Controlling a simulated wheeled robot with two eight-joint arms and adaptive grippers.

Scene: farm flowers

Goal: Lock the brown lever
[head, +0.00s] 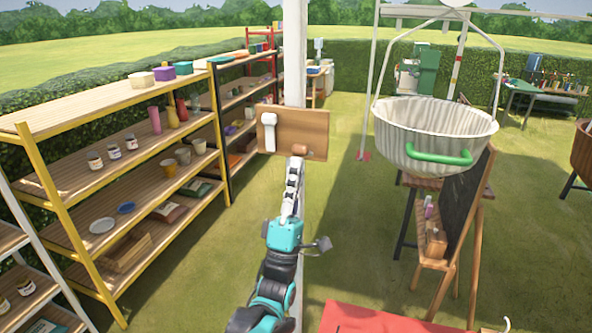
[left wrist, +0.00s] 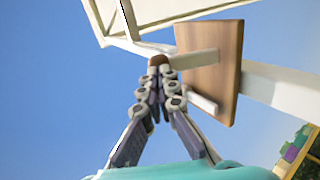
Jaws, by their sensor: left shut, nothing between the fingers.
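A wooden board (head: 310,126) is fixed to a white post. A white lever (head: 268,133) hangs down on the board's left part. The brown lever (head: 300,150) shows as a short brown end near the board's lower right edge. My left gripper (head: 296,164) is shut just below that brown end. In the left wrist view, the closed fingertips (left wrist: 158,72) are right at a brown knob (left wrist: 158,60), with the board (left wrist: 222,70) to the right. I cannot tell whether they touch. My right gripper is not in view.
A yellow-framed shelf (head: 70,122) with pots and jars stands left. A red surface (head: 370,318) lies at the bottom. Grass is open between post and easel.

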